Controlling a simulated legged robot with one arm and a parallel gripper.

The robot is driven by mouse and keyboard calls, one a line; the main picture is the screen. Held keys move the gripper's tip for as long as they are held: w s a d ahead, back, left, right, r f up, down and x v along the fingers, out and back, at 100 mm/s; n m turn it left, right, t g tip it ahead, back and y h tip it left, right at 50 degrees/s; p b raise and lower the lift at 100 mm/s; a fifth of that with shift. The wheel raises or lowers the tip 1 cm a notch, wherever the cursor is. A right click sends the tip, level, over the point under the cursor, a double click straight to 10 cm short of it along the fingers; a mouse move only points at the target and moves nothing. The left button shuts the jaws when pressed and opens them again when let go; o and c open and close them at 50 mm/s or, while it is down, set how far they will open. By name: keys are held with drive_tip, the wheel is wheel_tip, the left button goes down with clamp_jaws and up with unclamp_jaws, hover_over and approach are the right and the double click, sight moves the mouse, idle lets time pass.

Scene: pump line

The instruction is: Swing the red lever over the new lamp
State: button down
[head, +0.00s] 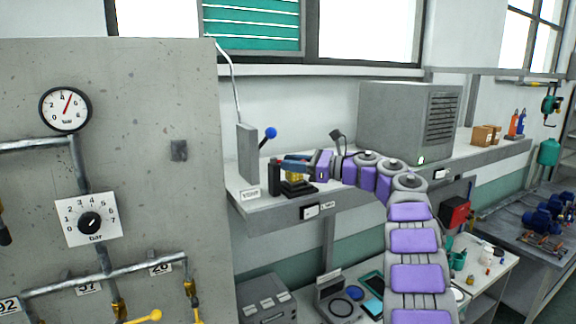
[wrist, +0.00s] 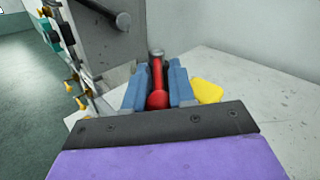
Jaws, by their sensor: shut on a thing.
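The red lever (wrist: 157,82) shows in the wrist view as a red bar with a round red knob at its near end. It lies between the two blue fingers of my gripper (wrist: 158,88), which are shut on it. In the head view my gripper (head: 294,164) is above the back shelf, over a black stepped base with a yellow part (head: 295,177). The red lever is hidden there by the fingers.
A grey box (head: 247,150) with a blue-knobbed lever (head: 270,133) stands left of my gripper, with a black block (head: 274,178) between. The concrete panel (head: 150,100) with gauge and pipes fills the left.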

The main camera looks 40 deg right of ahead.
drive_tip(key=shift+f, duration=0.1)
idle(0.3)
drive_tip(key=c, duration=0.9)
unclamp_jaws()
drive_tip(key=shift+c, duration=0.2)
drive_tip(key=shift+s, duration=0.1)
drive_tip(key=v, duration=1.7)
drive_tip(key=shift+d+b, duration=0.35)
drive_tip(key=shift+d, duration=0.05)
